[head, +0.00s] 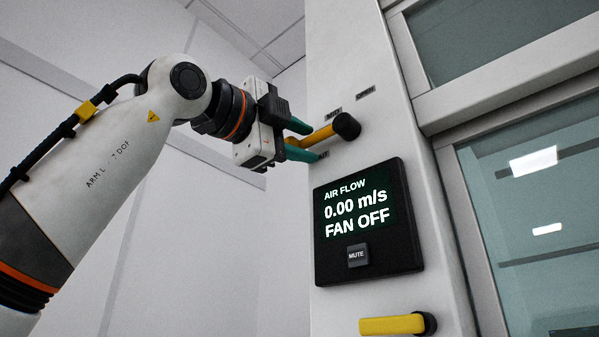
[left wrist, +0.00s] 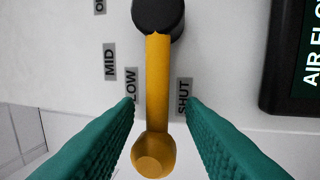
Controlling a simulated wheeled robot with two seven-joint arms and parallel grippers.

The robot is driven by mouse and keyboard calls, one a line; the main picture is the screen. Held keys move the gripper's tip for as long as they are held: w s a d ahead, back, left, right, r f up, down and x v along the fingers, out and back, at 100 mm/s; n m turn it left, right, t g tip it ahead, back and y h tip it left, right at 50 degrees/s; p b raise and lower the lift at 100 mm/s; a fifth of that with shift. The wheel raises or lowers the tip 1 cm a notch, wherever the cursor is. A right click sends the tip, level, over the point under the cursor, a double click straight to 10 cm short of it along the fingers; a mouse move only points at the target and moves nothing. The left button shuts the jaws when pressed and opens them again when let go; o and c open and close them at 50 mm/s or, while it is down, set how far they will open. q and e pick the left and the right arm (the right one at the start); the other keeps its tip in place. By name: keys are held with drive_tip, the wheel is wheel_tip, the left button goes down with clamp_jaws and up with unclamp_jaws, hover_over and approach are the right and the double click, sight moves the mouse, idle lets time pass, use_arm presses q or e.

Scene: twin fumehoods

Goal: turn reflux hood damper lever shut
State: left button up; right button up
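A yellow damper lever (head: 312,137) with a black hub (head: 346,126) is on the white post above the air flow display. In the left wrist view the lever (left wrist: 157,85) hangs down from its hub, its end between the LOW label (left wrist: 131,84) and the SHUT label (left wrist: 184,97). My left gripper (head: 307,141) is open, with one teal finger on each side of the lever. In the left wrist view, gaps show between the lever and both fingertips (left wrist: 160,104). No lettering in view names the hood. My right gripper is not in view.
A black display (head: 368,222) below the lever reads 0.00 m/s and FAN OFF, with a MUTE button (head: 358,255). A second yellow lever (head: 392,325) is lower on the post. A glass hood window (head: 530,200) is at the right.

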use_arm(q)
drive_tip(key=shift+s+a+f+b, duration=0.2)
drive_tip(key=shift+s+a+b, duration=0.05)
drive_tip(key=shift+s+b, duration=0.1)
drive_tip(key=b+v, duration=0.4)
drive_tip(key=v, duration=0.7)
drive_tip(key=shift+w, duration=0.15)
